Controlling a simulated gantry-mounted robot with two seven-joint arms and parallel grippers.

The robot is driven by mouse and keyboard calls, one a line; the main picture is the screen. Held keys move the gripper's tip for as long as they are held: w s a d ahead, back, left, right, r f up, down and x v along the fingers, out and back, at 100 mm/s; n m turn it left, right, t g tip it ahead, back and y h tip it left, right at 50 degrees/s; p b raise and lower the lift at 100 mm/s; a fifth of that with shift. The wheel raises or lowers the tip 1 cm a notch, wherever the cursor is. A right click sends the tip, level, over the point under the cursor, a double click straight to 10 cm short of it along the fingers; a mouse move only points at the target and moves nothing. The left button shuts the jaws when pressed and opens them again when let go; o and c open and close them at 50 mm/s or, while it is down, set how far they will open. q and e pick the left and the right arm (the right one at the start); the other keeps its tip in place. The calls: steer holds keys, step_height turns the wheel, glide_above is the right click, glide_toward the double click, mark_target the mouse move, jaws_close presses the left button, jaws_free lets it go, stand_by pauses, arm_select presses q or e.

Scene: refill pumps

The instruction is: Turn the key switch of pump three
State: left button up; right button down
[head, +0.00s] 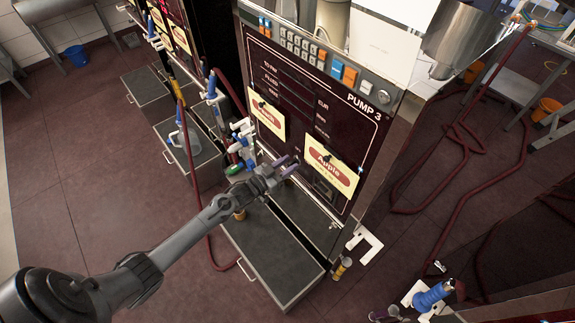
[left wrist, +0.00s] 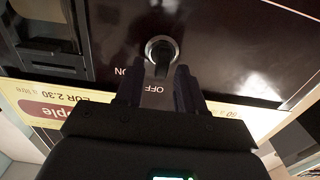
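Pump three (head: 338,100) is the dark cabinet in the middle of the head view, with "PUMP 3" on its upper right. The key switch (left wrist: 159,50) shows in the left wrist view as a round metal collar with a black key. The key points down the picture, toward the upside-down "OFF" label; "ON" lies to the left. My left gripper (head: 286,168) is at the pump's front, between the two yellow cards. Its fingertips (left wrist: 157,78) are apart, one on each side of the key's lower end; I cannot tell whether they touch it. My right gripper is not in view.
A yellow "Apple" card (head: 331,173) hangs right of the gripper, another yellow card (head: 266,118) to its left. An open grey drawer (head: 262,258) juts out below. Nozzles and a red hose (head: 192,170) hang left of the pump.

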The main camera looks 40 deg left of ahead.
arm_select(q)
steer(key=shift+w, duration=0.1)
jaws_close()
steer(key=shift+m, duration=0.3)
steer(key=m, duration=0.2)
steer(key=shift+d+m, duration=0.2)
steer(key=shift+m, duration=0.1)
steer(key=m, duration=0.3)
steer(key=shift+d+m, duration=0.15)
steer(key=shift+m, duration=0.15)
steer(key=m, duration=0.3)
steer(key=m+b, duration=0.1)
steer(key=m, duration=0.1)
steer(key=shift+d+f, duration=0.2)
steer(key=shift+f, duration=0.05)
steer(key=shift+s, duration=0.2)
